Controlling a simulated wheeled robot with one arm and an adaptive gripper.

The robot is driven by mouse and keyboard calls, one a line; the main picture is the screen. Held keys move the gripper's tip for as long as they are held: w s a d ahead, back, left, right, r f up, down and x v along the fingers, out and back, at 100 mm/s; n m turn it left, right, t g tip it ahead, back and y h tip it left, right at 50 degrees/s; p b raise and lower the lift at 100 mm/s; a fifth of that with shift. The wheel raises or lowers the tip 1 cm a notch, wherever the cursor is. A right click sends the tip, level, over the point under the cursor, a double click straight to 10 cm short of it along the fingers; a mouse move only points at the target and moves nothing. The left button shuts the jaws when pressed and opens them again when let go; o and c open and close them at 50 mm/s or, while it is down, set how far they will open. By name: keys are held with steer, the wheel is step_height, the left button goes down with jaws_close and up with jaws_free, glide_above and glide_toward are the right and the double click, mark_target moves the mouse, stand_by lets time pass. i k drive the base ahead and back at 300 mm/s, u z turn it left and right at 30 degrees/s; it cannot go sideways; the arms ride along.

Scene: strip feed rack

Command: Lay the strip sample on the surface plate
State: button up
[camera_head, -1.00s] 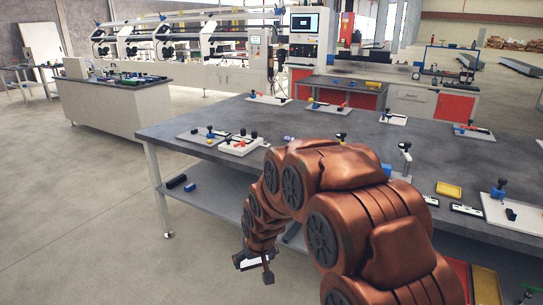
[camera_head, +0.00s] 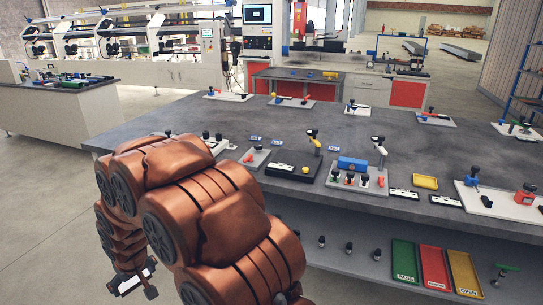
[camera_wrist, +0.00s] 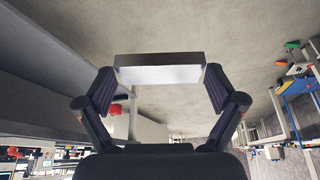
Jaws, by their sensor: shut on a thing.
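My gripper (camera_wrist: 160,82) is shut on a pale silver, flat bar-like piece, the strip sample (camera_wrist: 160,70), which spans between the two dark fingers in the wrist view. In the head view my gripper (camera_head: 135,279) hangs low at the lower left, in front of the long bench, with the white strip sample (camera_head: 128,285) partly hidden by the gripper. The strip is apart from the bench. Several flat plates lie on the bench, among them a black one (camera_head: 281,171) and a pale one (camera_head: 467,187) at the right; I cannot tell which is the surface plate.
The grey bench (camera_head: 240,125) carries small fixtures, a blue box (camera_head: 352,163) and a yellow tray (camera_head: 425,182). Green (camera_head: 404,260), red (camera_head: 433,268) and yellow (camera_head: 464,273) trays lie on its lower shelf. Open floor (camera_head: 45,230) lies at the left.

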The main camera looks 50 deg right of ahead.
mark_target(294, 158)
steer(key=z, duration=0.3)
steer(key=i, duration=0.7)
steer(key=z, duration=0.55)
